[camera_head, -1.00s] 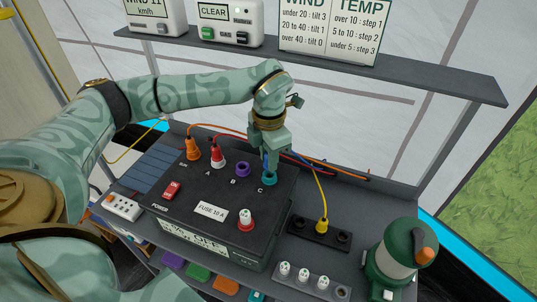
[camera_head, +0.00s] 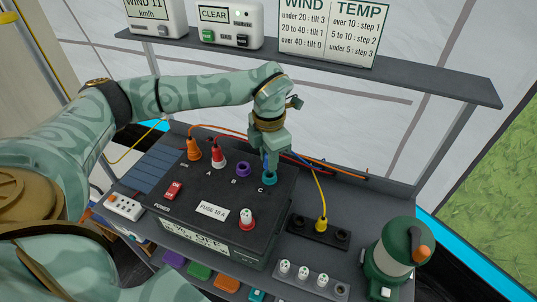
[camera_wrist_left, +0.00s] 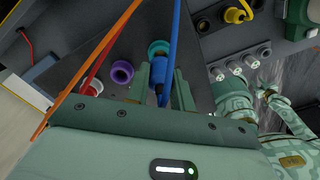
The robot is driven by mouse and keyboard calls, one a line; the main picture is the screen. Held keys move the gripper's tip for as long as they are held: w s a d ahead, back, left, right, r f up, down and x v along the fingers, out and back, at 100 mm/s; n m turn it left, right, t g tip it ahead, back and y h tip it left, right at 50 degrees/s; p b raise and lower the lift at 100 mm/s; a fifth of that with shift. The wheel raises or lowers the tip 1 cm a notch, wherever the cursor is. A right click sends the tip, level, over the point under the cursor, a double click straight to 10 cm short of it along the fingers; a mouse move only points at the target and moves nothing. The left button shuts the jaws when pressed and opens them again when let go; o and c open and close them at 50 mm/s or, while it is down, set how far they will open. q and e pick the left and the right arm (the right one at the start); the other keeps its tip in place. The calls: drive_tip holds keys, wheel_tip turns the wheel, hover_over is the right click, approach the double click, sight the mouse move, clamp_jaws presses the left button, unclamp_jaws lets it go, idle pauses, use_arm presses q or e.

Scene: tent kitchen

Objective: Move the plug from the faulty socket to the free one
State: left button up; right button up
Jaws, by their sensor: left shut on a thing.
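My left gripper (camera_head: 269,163) is shut on the blue plug (camera_wrist_left: 158,75), which has a blue cable. It holds the plug at the teal socket C (camera_head: 269,179) on the black power box (camera_head: 180,215). I cannot tell how deep the plug sits in it. In the left wrist view the fingers flank the plug and the teal ring (camera_wrist_left: 158,47) shows just beyond. The purple socket B (camera_head: 243,169) is empty. A red plug (camera_head: 218,155) stands in socket A, and an orange plug (camera_head: 194,150) in the socket at its left.
A dark strip (camera_head: 317,234) with a yellow plug (camera_head: 321,224) lies right of the box. A grey holder (camera_head: 312,283) with white fuses and a green lantern (camera_head: 400,250) stand nearer right. A shelf (camera_head: 400,78) with displays and a sign crosses above. Cables cross behind the gripper.

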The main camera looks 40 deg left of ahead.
use_arm(q)
drive_tip(key=shift+f+b, duration=0.35)
drive_tip(key=shift+f, duration=1.15)
drive_tip(key=o, duration=1)
drive_tip(key=shift+o, duration=0.2)
drive_tip(key=shift+r, duration=0.1)
wheel_tip(320, 180, up, 16)
drive_tip(key=p, duration=0.4)
